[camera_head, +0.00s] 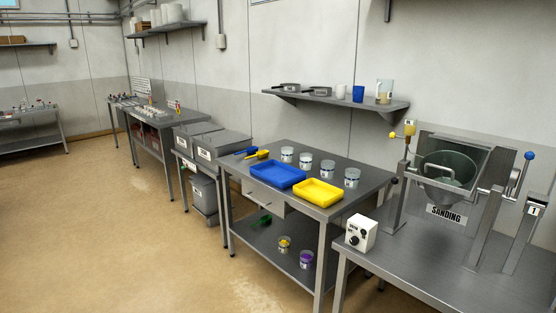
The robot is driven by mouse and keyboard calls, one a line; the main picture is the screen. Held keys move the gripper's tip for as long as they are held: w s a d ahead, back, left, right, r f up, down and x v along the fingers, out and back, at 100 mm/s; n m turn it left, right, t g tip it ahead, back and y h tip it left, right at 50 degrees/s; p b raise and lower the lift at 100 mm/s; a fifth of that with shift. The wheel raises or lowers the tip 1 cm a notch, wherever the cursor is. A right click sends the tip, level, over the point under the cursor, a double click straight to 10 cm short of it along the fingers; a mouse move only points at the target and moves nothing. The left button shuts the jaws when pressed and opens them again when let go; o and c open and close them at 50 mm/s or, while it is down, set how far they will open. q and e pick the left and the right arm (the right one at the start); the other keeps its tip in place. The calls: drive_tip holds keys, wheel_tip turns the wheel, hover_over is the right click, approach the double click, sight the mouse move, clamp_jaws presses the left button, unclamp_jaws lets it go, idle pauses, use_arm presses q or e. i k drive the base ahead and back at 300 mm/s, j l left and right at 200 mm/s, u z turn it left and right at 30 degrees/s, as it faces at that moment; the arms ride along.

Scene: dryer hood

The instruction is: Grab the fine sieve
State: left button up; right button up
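Two dark, shallow, round pan-like things with handles, which look like sieves, sit on the wall shelf (345,104). One is at the shelf's left end (290,87), the other just right of it (318,91). They are too small here to tell which one is the fine sieve. Neither of my grippers is in view.
The shelf also holds a white cup (340,90), a blue cup (358,94) and a jug (384,92). Below stands a table with a blue tray (278,175), a yellow tray (318,193) and several clear cups. A sanding machine (447,178) stands right. The floor at left is clear.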

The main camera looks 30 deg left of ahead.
sight(286, 87)
drive_tip(key=i+j, duration=0.25)
drive_tip(key=j, duration=0.2)
drive_tip(key=i+j+u, duration=0.1)
drive_tip(key=i+j, duration=0.15)
drive_tip(key=j, duration=0.25)
drive_tip(key=i+j+u, duration=0.1)
drive_tip(key=i+j, duration=0.15)
drive_tip(key=j, duration=0.2)
drive_tip(key=i+j, duration=0.3)
drive_tip(key=j, duration=0.15)
drive_tip(key=i+j+u, duration=0.1)
drive_tip(key=i+j, duration=0.15)
drive_tip(key=j, duration=0.15)
